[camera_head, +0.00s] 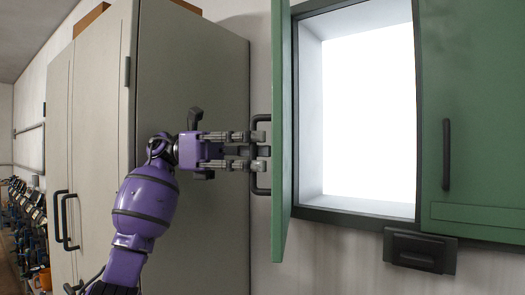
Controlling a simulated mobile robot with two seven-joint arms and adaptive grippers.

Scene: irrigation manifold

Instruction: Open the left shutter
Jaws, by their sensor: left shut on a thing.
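The left shutter (283,130) is a green panel seen nearly edge-on, swung out from the window frame (355,212). A dark bar handle (262,184) stands on its outer face. My purple left gripper (262,151) reaches in from the left with its grey fingers level, shut on this handle. The fingers cover the handle's middle. The opening behind the shutter shows bright white. The right shutter (475,110) is green and lies across the right part of the window, with its own dark handle (446,154). My right gripper is not in view.
A tall grey cabinet (215,235) stands close behind my left arm, with dark handles on its front. A dark box (420,251) sits on the wall below the window. Cluttered shelves (25,215) line the far left.

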